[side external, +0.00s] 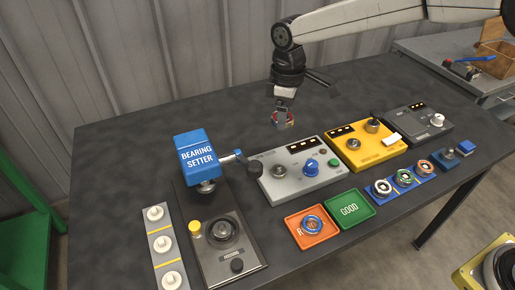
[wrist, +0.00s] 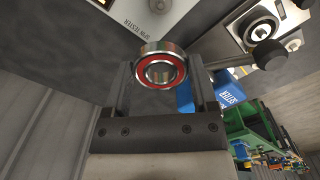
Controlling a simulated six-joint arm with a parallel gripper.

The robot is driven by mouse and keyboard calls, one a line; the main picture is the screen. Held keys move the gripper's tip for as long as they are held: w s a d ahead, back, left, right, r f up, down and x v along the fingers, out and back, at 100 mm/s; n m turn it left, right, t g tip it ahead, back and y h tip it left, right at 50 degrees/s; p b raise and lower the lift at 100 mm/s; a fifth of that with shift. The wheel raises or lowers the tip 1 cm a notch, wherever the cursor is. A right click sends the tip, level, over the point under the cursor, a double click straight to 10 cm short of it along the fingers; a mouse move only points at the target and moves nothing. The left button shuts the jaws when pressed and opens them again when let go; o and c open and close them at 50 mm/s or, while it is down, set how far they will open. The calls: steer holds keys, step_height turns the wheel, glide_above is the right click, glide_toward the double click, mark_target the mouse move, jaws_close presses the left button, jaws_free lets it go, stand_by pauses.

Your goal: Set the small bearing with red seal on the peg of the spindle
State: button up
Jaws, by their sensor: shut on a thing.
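The small bearing with red seal (wrist: 162,67) is a steel ring with a red face. My gripper (wrist: 157,85) is shut on it, with a finger on either side. In the side external view my gripper (side external: 284,112) holds the bearing (side external: 284,121) above the dark table, behind the grey box. A short metal spindle (side external: 279,171) stands on the left of this grey box (side external: 300,190). The bearing is apart from it. The wrist view shows a SPIN TESTER label on a grey panel (wrist: 122,12). I cannot make out the peg's tip.
The blue BEARING SETTER press (side external: 196,155) stands left, its lever reaching toward the grey box. A yellow box (side external: 365,150) and dark grey box (side external: 415,125) stand right. In front are an orange tray (side external: 293,232) holding a bearing, a green GOOD tray (side external: 349,209) and a bearing rack (side external: 393,195).

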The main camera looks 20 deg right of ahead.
step_height(320, 180, down, 6)
steer(key=shift+f, duration=0.25)
glide_above(280, 167)
steer(key=shift+f, duration=2.25)
steer(key=shift+f, duration=2.45)
stand_by(2.7)
